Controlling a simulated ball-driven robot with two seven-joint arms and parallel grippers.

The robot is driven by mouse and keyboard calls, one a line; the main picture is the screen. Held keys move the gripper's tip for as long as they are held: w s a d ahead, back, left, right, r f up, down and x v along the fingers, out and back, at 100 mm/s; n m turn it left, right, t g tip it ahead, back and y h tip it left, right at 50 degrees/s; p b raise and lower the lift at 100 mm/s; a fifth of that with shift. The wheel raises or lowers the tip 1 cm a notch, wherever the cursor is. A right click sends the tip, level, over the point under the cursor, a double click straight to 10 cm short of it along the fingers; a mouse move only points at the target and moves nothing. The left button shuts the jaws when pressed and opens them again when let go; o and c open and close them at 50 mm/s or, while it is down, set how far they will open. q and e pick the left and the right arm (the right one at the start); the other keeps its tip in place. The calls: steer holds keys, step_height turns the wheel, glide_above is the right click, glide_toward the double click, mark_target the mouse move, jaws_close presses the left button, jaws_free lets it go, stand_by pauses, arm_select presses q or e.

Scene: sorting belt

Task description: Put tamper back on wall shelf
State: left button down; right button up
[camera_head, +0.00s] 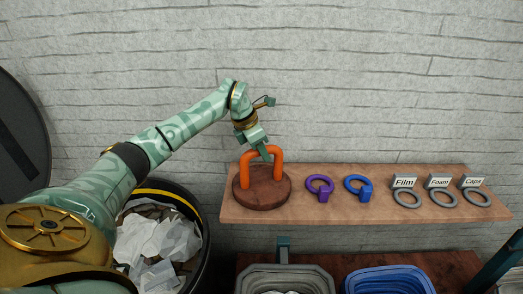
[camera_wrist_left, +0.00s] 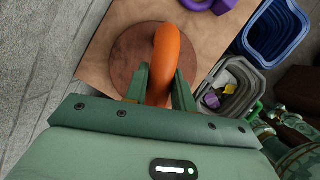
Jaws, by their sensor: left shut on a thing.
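The tamper has a round dark wooden base (camera_head: 262,190) and an orange arched handle (camera_head: 247,170). In the head view it is at the left end of the wooden wall shelf (camera_head: 330,211), upright, with its base appearing to rest on the board. My left gripper (camera_head: 265,152) comes from above and is shut on the top of the handle. In the left wrist view the two green fingers (camera_wrist_left: 161,88) stand on either side of the orange handle (camera_wrist_left: 166,50), with the base (camera_wrist_left: 125,60) beyond.
On the shelf to the right are a purple ring piece (camera_head: 320,187), a blue ring piece (camera_head: 358,186) and grey rings with labels Film (camera_head: 404,183), Foam (camera_head: 439,183) and Caps (camera_head: 472,182). Below are a grey bin (camera_head: 285,270) and a blue bin (camera_head: 388,273). A black bin (camera_head: 200,255) with paper stands left.

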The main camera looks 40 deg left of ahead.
arm_select(q)
steer(key=shift+r, duration=0.15)
steer(key=c, duration=1.2)
jaws_free()
steer(key=shift+o, duration=0.2)
steer(key=p+v, duration=0.1)
steer(key=v, duration=1.1)
steer(key=shift+s, duration=0.15)
